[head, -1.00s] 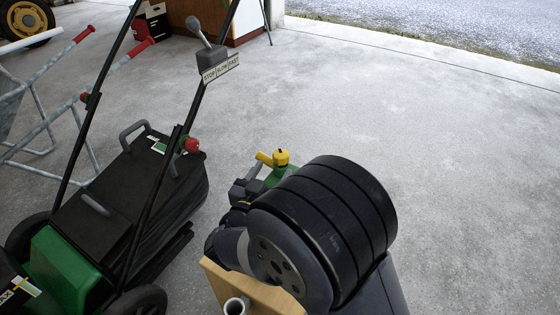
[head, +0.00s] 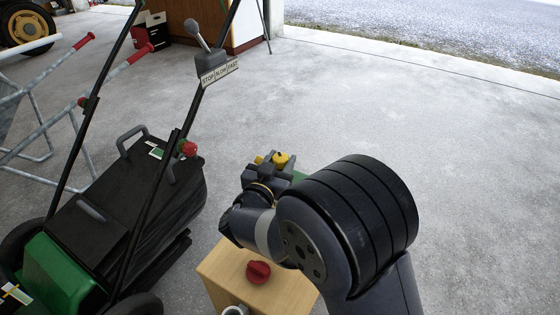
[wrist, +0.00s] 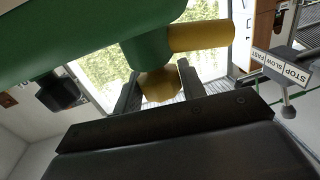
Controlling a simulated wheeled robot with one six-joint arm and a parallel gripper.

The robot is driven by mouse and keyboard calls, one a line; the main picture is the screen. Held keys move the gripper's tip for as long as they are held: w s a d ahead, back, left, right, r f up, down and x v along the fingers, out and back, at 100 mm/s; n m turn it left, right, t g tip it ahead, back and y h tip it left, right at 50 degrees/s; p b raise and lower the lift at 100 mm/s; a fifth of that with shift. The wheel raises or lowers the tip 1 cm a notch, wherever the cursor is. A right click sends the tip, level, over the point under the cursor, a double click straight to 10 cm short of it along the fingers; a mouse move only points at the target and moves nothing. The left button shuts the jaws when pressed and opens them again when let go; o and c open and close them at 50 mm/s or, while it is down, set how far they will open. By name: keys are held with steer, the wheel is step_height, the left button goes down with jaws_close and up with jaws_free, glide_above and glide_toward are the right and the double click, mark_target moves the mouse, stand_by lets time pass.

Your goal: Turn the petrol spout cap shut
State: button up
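A green petrol can (wrist: 60,35) fills the top of the wrist view; only a little of its green (head: 300,176) shows in the head view. Its yellow spout (wrist: 205,36) sticks out sideways, and it also shows in the head view (head: 259,160). The yellow cap (wrist: 160,86) is at the end of the green neck; in the head view the cap (head: 281,160) shows behind my gripper. My gripper (wrist: 158,78) is open, with one finger on each side of the cap. Whether either finger touches it I cannot tell.
A wooden box (head: 222,275) with a red knob (head: 258,272) and a white mug (head: 235,310) stands below my arm. A black and green mower (head: 110,215) with upright handles is on the left. The concrete floor (head: 400,110) is clear to the right.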

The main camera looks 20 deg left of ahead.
steer(key=c, duration=0.5)
steer(key=shift+c, duration=0.2)
steer(key=shift+r+h+p, duration=0.1)
steer(key=shift+h+p, duration=0.2)
steer(key=shift+p, duration=0.25)
steer(key=shift+r+m+h+p, duration=0.1)
steer(key=shift+m+h+p, duration=0.3)
steer(key=shift+p, duration=0.05)
steer(key=m+h+p, duration=0.2)
steer(key=h+p, duration=0.1)
steer(key=shift+a, duration=0.15)
steer(key=shift+f+m+g+h+p, duration=0.1)
steer(key=shift+m+g+h+p, duration=0.7)
steer(key=shift+m+h, duration=0.6)
steer(key=shift+f+m+g+h+p, duration=0.1)
steer(key=shift+m+g+h+p, duration=0.7)
steer(key=shift+h, duration=1.1)
